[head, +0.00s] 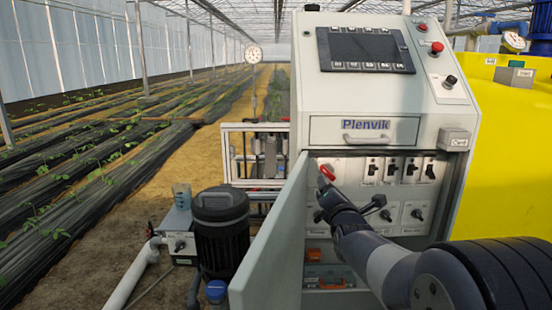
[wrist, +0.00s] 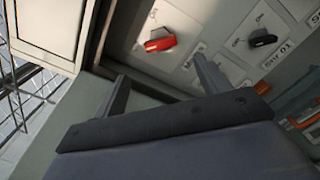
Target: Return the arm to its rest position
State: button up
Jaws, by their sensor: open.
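My arm (head: 385,265) reaches in from the lower right of the head view, through the open front of the grey control cabinet (head: 400,105). My gripper (wrist: 161,69) is open in the wrist view, with its two fingers apart and nothing between them. Its fingers point at the switch panel (head: 345,165), just below a red rotary switch (wrist: 157,43). The red switch also shows in the head view (head: 327,172), right above the end of my arm. I cannot tell whether a finger touches the panel.
The cabinet door (head: 270,245) stands open close to the left of my arm. Black switches (head: 412,168) line the panel. A pump (head: 220,230) stands left of the door, and a yellow tank (head: 510,160) is at the right. A drawer (head: 364,131) above is shut.

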aim_at(327, 176)
jog(key=w, duration=0.9)
jog(key=shift+w+f, duration=0.1)
jog(key=shift+w, duration=0.15)
jog(key=shift+s+m+p, duration=0.15)
jog(key=shift+m+p, duration=0.3)
jog(key=shift+m, duration=0.45)
jog(key=shift+m+p, duration=0.5)
jog(key=shift+m, duration=0.7)
jog(key=m+p, duration=0.1)
jog(key=m, duration=0.1)
jog(key=m+p, duration=0.2)
jog(key=shift+r+m, duration=0.35)
jog(key=shift+m, duration=0.05)
jog(key=m+p, duration=0.6)
jog(key=shift+r, duration=0.2)
jog(key=shift+m+p, duration=0.9)
jog(key=shift+p, duration=0.3)
jog(key=shift+m+p, duration=0.5)
jog(key=shift+p, duration=0.15)
jog(key=shift+f, duration=0.15)
